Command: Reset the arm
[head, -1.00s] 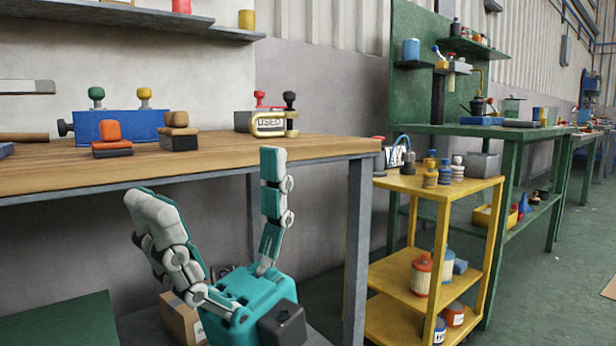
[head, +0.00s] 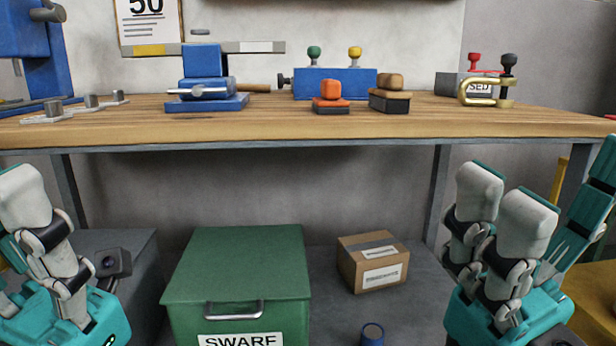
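My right gripper (head: 553,205) is at the lower right in the head view, teal with pale jointed fingers. Its fingers point up and stand apart, with nothing between them. It is in front of the wooden workbench (head: 300,133), below and short of the top's front edge. My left gripper (head: 30,215) is at the lower left, also pointing up. The picture's left edge cuts it off, so its finger gap cannot be judged. I see no object in it.
On the bench stand a blue vise (head: 207,85), a blue block with knobs (head: 333,83), an orange-topped block (head: 331,97) and a brass clamp (head: 487,92). Below are a green swarf bin (head: 237,265) and a cardboard box (head: 372,262). The bench's front strip is mostly clear.

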